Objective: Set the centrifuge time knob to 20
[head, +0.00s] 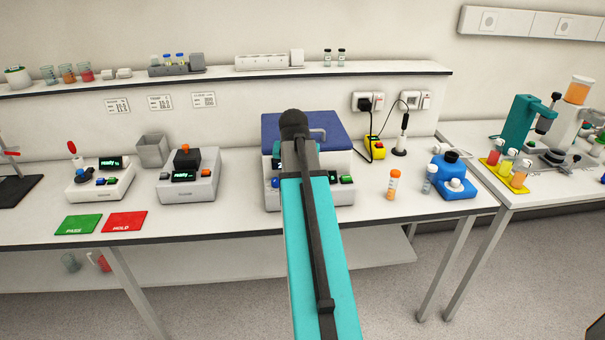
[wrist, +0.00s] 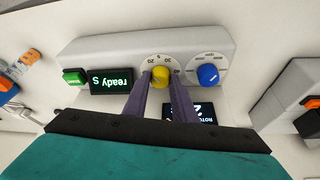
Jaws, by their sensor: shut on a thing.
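The centrifuge has a blue lid (head: 330,124) and a white body; in the head view my arm covers the middle of its front. In the wrist view its panel (wrist: 110,48) is upside down. The yellow knob (wrist: 161,72) sits inside a ring of numbers, and a blue knob (wrist: 208,74) is to its right. My gripper (wrist: 162,79) is shut on the yellow knob, one dark finger on each side. I cannot tell which number the knob points to. A display (wrist: 111,82) reads "ready". My fingertips are hidden in the head view.
A green button (wrist: 75,77) is left of the display. An orange-capped vial (head: 393,186) and a blue device (head: 455,178) stand right of the centrifuge. A grey device (head: 190,181) stands to its left. Green (head: 79,223) and red (head: 125,222) mats lie at the front left.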

